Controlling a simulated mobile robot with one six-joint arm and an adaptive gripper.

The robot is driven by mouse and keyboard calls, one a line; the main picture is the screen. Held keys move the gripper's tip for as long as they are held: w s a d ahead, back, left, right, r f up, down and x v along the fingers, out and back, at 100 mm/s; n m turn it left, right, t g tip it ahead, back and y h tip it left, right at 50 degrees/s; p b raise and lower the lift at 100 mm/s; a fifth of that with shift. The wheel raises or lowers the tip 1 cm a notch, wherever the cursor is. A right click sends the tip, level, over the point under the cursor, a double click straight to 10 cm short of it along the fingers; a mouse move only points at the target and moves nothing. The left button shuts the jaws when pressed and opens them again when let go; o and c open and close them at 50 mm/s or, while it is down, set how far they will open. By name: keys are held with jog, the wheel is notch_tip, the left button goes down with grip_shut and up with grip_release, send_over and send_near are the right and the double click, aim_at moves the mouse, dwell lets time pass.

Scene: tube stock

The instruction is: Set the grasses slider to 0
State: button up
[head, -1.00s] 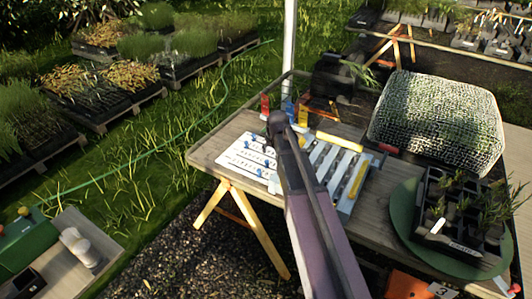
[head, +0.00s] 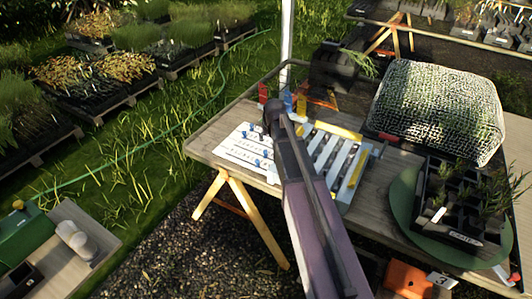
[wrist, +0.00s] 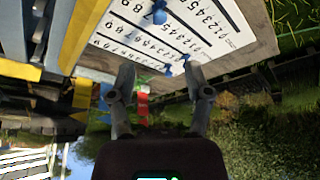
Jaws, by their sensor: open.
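The white slider board (head: 240,155) lies on the wooden bench, with rows of printed numbers and blue knobs (head: 264,152). In the head view my arm hides the gripper. Row names are too small to read, so I cannot tell which slider is grasses.
A rack with yellow bars (head: 335,150) stands right of the board. Small red and blue things (head: 287,102) stand behind it. A mesh-covered dome (head: 440,112) and a green disc (head: 405,205) with a black pot tray (head: 450,232) are farther right.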

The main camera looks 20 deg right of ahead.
aim_at(265, 151)
jog(key=shift+b+x, duration=5.45)
jog(key=shift+x, duration=0.65)
grip_shut()
